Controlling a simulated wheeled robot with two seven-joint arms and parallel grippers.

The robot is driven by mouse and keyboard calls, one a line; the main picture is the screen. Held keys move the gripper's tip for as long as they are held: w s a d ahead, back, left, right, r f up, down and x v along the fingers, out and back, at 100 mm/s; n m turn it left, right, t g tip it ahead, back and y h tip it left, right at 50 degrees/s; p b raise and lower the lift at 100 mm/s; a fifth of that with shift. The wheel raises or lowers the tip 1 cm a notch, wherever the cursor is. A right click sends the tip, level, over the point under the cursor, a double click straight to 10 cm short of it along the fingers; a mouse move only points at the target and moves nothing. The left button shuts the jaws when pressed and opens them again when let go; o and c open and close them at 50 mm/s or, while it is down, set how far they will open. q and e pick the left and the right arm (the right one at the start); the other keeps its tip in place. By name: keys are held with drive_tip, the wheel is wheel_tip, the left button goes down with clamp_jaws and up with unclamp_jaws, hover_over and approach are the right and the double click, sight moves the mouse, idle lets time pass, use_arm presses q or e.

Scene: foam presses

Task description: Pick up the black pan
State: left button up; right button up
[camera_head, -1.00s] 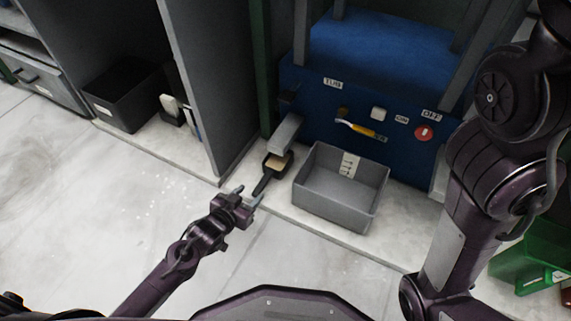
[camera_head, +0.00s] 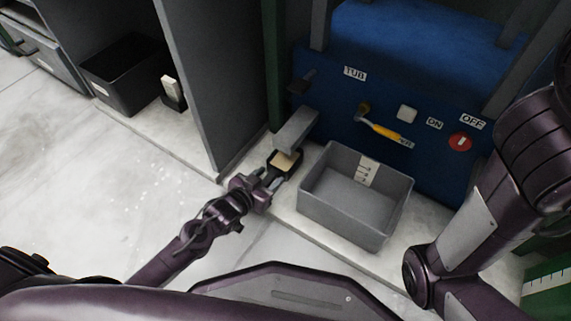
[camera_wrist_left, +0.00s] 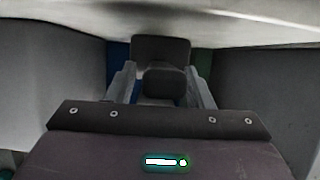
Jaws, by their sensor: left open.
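The black pan (camera_head: 294,171) sits below the grey spout of the blue machine, with a tan piece (camera_head: 284,161) in it. Its handle points toward me and is mostly hidden by my left gripper (camera_head: 270,178). That gripper is open, with its fingers at the handle. In the left wrist view, a dark shape that looks like the pan (camera_wrist_left: 160,48) shows beyond and between the open fingers of the left gripper (camera_wrist_left: 164,80). I cannot tell whether the fingers touch it. My right arm is at the right, but its gripper is out of view.
A grey bin (camera_head: 340,222) stands just right of the pan. The blue machine (camera_head: 385,95) has a yellow-handled lever (camera_head: 382,130) and a red knob (camera_head: 460,142). A grey partition (camera_head: 205,85) rises at the left, with a black bin (camera_head: 125,85) beyond it. The floor at left is clear.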

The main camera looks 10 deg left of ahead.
use_arm(q)
drive_tip(key=shift+s+r, duration=0.1)
clamp_jaws()
drive_tip(key=shift+r, duration=0.1)
